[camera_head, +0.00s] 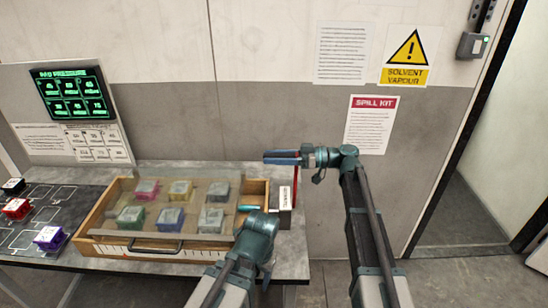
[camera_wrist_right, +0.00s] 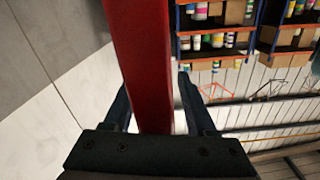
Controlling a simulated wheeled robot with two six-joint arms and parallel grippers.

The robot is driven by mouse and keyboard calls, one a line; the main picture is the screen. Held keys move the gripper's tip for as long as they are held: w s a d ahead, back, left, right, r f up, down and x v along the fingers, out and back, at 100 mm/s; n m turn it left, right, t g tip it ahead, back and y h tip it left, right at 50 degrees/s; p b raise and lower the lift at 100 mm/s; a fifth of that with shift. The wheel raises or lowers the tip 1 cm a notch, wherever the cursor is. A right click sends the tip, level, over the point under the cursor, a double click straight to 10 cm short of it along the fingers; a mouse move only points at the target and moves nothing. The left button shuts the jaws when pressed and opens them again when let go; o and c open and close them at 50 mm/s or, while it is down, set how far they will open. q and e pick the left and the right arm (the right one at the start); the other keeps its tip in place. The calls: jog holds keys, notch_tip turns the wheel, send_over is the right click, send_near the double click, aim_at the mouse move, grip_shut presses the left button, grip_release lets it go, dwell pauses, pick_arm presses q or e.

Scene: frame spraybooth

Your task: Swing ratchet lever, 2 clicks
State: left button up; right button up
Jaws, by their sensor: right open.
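A red bar (camera_wrist_right: 140,60), which looks like the ratchet lever, runs between the two fingers of my right gripper (camera_wrist_right: 156,90) in the right wrist view. The fingers are apart, one on each side of it, with a gap visible on the right. In the head view my right gripper (camera_head: 283,157) is above a small labelled box (camera_head: 285,196) at the tray's right end; a thin red edge shows by its fingers. My left gripper (camera_head: 249,209) is low over the tray's right part, mostly hidden by its own wrist; its opening is unclear.
A wooden tray (camera_head: 92,219) with a clear cover holds several coloured blocks on the table. More blocks lie on a dark mat (camera_head: 75,197) at left. A screen (camera_head: 72,93) stands behind. The wall is close behind my right gripper; a doorway opens at right.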

grip_shut()
dwell(1.4)
